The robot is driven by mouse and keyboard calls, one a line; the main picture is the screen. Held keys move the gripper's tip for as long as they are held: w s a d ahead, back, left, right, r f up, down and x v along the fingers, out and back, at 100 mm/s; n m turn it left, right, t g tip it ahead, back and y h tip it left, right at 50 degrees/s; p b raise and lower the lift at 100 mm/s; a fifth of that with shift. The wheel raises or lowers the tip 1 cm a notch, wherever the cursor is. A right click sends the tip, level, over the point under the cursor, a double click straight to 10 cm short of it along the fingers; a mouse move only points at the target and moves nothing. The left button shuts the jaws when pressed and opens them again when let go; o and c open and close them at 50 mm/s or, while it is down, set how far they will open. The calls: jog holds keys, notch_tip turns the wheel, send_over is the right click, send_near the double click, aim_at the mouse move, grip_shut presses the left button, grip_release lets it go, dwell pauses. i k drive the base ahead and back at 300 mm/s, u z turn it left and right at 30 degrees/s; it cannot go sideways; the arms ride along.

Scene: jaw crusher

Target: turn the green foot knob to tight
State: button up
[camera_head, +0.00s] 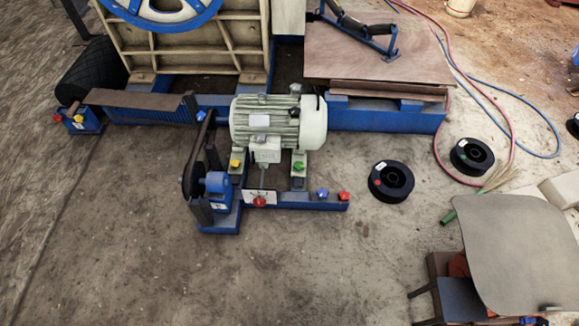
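The green foot knob (298,167) sits on the grey mounting foot at the right side of the electric motor (278,121), just below the motor body. It is small in the picture, and I cannot tell its turn position or read any tight mark. My gripper is not in view.
A yellow knob (235,163) sits at the motor's left foot. A red dial (260,201), a blue knob (322,194) and a red knob (344,196) line the blue base's front. Black spools (391,181) lie right. The floor in front is clear.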

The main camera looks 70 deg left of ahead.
aim_at(299, 165)
jog(key=z, duration=1.1)
jog(key=k, duration=0.1)
jog(key=u, duration=2.35)
jog(key=k, duration=0.2)
jog(key=u, duration=2.15)
jog(key=k, duration=0.6)
jog(key=z, duration=0.3)
jog(key=i, duration=0.7)
jog(key=z, duration=0.1)
